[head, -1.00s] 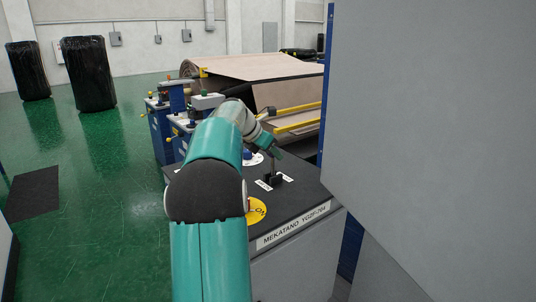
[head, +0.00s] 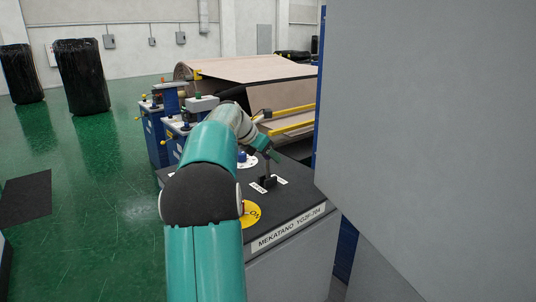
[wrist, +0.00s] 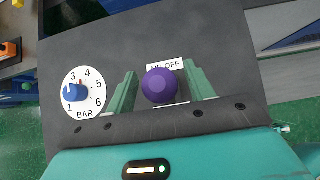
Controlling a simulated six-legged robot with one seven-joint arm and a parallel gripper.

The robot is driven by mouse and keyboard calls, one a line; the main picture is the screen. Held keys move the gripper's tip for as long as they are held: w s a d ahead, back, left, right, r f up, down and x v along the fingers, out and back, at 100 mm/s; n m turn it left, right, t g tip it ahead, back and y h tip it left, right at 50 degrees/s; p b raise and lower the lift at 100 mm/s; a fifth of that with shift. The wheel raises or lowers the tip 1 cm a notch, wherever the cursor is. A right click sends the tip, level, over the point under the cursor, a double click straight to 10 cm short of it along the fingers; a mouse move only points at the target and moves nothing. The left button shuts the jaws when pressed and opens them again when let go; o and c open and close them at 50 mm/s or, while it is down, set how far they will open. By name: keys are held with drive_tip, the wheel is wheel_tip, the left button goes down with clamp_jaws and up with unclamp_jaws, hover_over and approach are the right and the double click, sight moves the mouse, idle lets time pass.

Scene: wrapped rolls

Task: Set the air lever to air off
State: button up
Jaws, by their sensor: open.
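The air lever has a round purple knob (wrist: 160,86), seen from above in the wrist view. Its dark base (head: 268,182) shows on the black console top in the head view, between two small white labels. The AIR OFF label (wrist: 166,66) lies just beyond the knob in the wrist view, partly covered by it. My gripper (wrist: 162,86) is open, with one green finger on each side of the knob. Gaps show between the knob and both fingers. In the head view my gripper (head: 272,155) is directly over the lever; the knob is hidden there. The lever's tilt is hard to tell.
A BAR dial with a blue knob (wrist: 78,92) sits left of my gripper. A yellow ON plate (head: 250,214) lies near the console's front edge. A large grey panel (head: 430,120) stands close on the right. A fabric roll machine (head: 260,72) stands behind.

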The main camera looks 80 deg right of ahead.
drive_tip(key=v, duration=1.4)
